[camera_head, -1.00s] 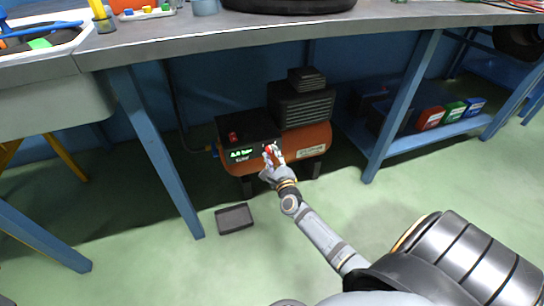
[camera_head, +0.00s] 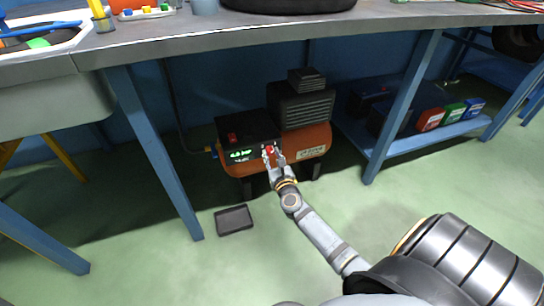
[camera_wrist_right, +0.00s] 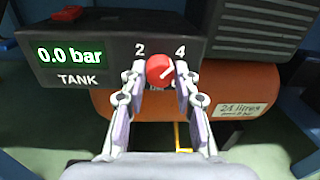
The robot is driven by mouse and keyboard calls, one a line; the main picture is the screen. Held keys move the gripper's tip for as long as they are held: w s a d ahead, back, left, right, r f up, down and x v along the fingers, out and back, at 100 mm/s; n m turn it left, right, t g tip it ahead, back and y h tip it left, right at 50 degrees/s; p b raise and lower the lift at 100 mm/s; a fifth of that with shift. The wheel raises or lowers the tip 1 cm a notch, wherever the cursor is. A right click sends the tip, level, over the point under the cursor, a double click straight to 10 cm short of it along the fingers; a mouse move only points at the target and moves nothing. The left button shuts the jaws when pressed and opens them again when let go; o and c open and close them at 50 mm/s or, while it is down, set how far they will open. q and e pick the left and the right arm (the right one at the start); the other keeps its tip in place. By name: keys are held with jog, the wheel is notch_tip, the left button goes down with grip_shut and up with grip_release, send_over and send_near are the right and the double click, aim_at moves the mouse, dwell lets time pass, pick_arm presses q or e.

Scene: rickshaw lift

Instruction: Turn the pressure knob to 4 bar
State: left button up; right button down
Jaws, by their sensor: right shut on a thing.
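The red pressure knob (camera_wrist_right: 159,69) sits on the front of the compressor's black control box (camera_wrist_right: 115,45), between the printed marks 2 and 4. A pale line on the knob points up and right, towards the 4. My right gripper (camera_head: 273,154) is shut on the knob, with one finger on each side of it in the right wrist view. The green display (camera_wrist_right: 70,54) reads 0.0 bar, with TANK printed below it. The lower part of the dial is partly hidden by the fingers. My left gripper is not in view.
The compressor's orange tank (camera_head: 312,141) stands under the workbench (camera_head: 230,32). A red switch (camera_head: 232,137) is on top of the control box. A blue bench leg (camera_head: 155,155) stands to the left, and a dark tray (camera_head: 233,219) lies on the green floor.

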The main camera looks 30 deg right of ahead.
jog(key=shift+f+m, duration=0.1)
jog(key=shift+m, duration=0.2)
dwell(0.4)
jog(key=c, duration=1)
grip_release()
jog(key=v, duration=1.2)
